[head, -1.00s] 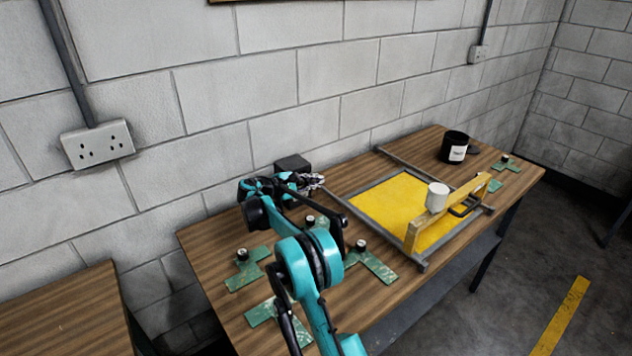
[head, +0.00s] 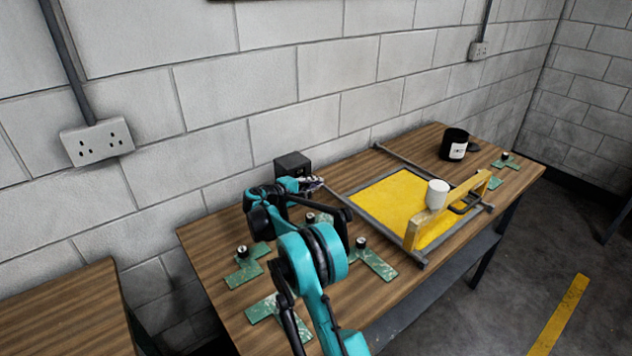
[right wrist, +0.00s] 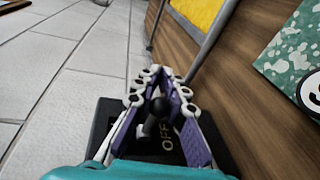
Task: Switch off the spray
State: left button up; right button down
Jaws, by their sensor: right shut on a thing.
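A small black switch box (head: 292,164) stands at the back of the wooden table, near the wall. In the head view this gripper (head: 312,184) is at the box's front right, partly hidden by my arm. How far the lever leans is hard to tell. My left gripper is out of view.
A yellow screen in a grey frame (head: 347,204), with a wooden bar (head: 458,205) and white cup (head: 437,193), lies to the right. A black jar (head: 454,145) stands behind it. Green speckled plates (head: 245,270) with knobs lie around my arm.

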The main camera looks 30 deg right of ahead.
jog(key=shift+w+f+m+t+b, duration=0.2)
jog(key=shift+f+m+t, duration=0.15)
jog(key=shift+m, duration=0.5)
jog(key=shift+w+f+m+t+b, duration=0.15)
jog(key=shift+f+m+t, duration=0.15)
jog(key=shift+m, duration=0.55)
jog(key=c, duration=1.6)
grip_release()
jog(key=v, duration=1.2)
jog(key=shift+a+f, duration=0.1)
jog(key=shift+f, duration=0.1)
